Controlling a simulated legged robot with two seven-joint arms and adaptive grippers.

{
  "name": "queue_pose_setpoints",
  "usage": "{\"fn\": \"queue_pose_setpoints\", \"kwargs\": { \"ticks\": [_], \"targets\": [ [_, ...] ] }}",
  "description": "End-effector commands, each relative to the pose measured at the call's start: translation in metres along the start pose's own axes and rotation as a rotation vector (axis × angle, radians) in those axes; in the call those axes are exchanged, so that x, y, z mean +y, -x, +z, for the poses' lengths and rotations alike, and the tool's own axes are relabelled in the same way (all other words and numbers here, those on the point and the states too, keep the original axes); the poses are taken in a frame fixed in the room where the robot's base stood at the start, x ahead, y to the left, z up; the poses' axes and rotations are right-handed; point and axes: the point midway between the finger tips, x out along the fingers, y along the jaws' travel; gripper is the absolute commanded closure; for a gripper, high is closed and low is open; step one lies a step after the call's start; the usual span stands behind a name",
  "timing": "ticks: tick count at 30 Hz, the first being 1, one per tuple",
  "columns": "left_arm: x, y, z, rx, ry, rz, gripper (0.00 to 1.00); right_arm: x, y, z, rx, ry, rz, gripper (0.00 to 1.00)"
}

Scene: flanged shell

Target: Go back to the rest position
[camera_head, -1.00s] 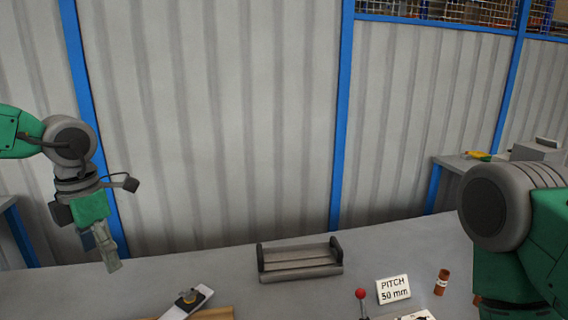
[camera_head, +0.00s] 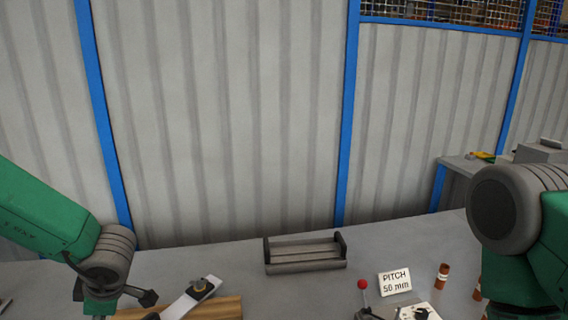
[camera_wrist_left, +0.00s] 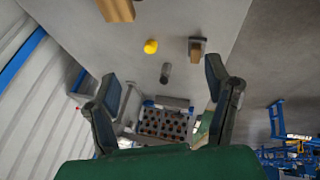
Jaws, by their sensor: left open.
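My left arm comes in from the left in the head view and slopes down to its wrist near the bottom edge; its fingers are out of that picture. In the left wrist view, my left gripper (camera_wrist_left: 168,88) has its two dark fingers wide apart with nothing between them. My right arm shows only as a grey joint and green links at the right of the head view; its gripper is not seen.
On the grey bench lie a grey cradle (camera_head: 305,258), a PITCH 50 mm sign (camera_head: 394,282), a red-knobbed lever (camera_head: 363,285), a brown cylinder (camera_head: 441,276) and a wooden board (camera_head: 222,308). The wrist view shows a yellow object (camera_wrist_left: 151,46) and a crate (camera_wrist_left: 150,104) of dark cylinders.

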Motion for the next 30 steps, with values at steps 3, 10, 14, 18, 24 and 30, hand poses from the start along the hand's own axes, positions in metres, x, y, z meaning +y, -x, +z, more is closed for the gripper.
{"fn": "queue_pose_setpoints", "kwargs": {
  "ticks": [3, 10, 14, 18, 24, 30],
  "targets": [
    [-0.039, -0.04, 0.013, 0.02, -0.335, 0.093, 0.28, 0.0, 0.0, 0.0, 0.0, 0.0, 0.0, 0.6],
    [-0.152, -0.088, 0.042, -0.117, -1.051, 0.196, 0.28, 0.0, 0.0, 0.0, 0.0, 0.0, 0.0, 0.6],
    [-0.225, -0.095, 0.047, -0.258, -1.379, 0.194, 0.28, 0.0, 0.0, 0.0, 0.0, 0.0, 0.0, 0.6],
    [-0.293, -0.091, 0.041, -0.418, -1.647, 0.168, 0.28, 0.0, 0.0, 0.0, 0.0, 0.0, 0.0, 0.6],
    [-0.352, -0.098, 0.038, -0.566, -1.85, 0.148, 0.28, 0.0, -0.02, 0.0, 0.002, 0.0, 0.0, 0.6],
    [-0.36, -0.137, 0.059, -0.555, -1.862, 0.162, 0.28, -0.001, -0.067, 0.004, 0.0, 0.0, 0.0, 0.6]
  ]
}}
